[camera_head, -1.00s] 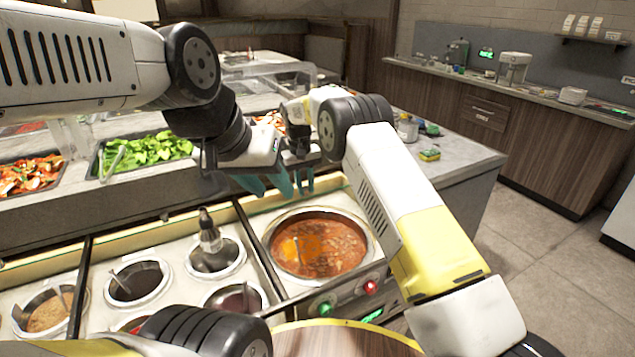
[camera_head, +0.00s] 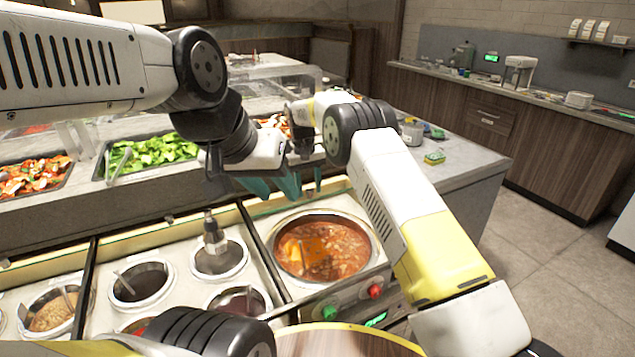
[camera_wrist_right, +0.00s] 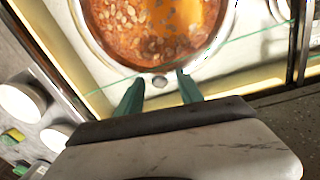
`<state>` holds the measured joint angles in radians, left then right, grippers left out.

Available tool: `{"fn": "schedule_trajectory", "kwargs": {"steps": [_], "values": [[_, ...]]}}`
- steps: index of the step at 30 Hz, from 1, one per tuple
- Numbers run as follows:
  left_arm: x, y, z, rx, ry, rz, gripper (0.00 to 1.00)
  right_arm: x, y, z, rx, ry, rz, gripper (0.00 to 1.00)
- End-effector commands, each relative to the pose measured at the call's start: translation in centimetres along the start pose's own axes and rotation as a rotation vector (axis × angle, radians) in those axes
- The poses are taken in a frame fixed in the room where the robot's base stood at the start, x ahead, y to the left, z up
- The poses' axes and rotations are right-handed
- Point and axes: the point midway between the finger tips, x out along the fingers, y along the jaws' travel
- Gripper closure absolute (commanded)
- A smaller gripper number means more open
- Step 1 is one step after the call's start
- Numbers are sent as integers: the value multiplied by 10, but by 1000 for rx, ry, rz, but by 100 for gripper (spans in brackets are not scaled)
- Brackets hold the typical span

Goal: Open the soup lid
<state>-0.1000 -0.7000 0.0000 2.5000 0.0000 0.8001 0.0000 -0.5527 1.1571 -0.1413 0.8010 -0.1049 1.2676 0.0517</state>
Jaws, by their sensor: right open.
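The round soup well (camera_head: 283,277) sits at the right of the counter, its orange-red soup (camera_head: 345,262) plainly visible. A smooth orange patch shows on its surface. I cannot make out a separate lid; a thin green line crosses the well's rim in the right wrist view.
Smaller sauce wells (camera_head: 140,283) lie left of the soup, one with a ladle handle (camera_head: 213,232) standing up. Green (camera_head: 325,312) and red (camera_head: 375,290) buttons sit on the front panel. Salad trays (camera_head: 150,153) stand behind.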

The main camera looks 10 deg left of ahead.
Motion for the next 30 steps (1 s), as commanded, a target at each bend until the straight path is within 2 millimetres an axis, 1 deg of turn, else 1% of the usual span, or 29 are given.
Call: {"fn": "schedule_trajectory", "kwargs": {"steps": [3, 9, 13, 17, 26, 30], "values": [[0, 0, 0, 0, 0, 0, 64, -20, 0, -1, 0, 6, -1, 56], [0, 0, 0, 0, 0, 0, 64, -54, -1, -1, 0, 6, -1, 56], [0, 0, 0, 0, 0, 0, 64, -67, -1, -1, -1, 5, -1, 56], [0, 0, 0, 0, 0, 0, 64, -72, -1, 0, -1, 3, -1, 56], [0, 0, 0, 0, 0, 0, 64, -72, 0, 0, 7, 4, 2, 56], [0, 0, 0, 0, 0, 0, 64, -71, 4, 1, 100, 34, 33, 56]]}}
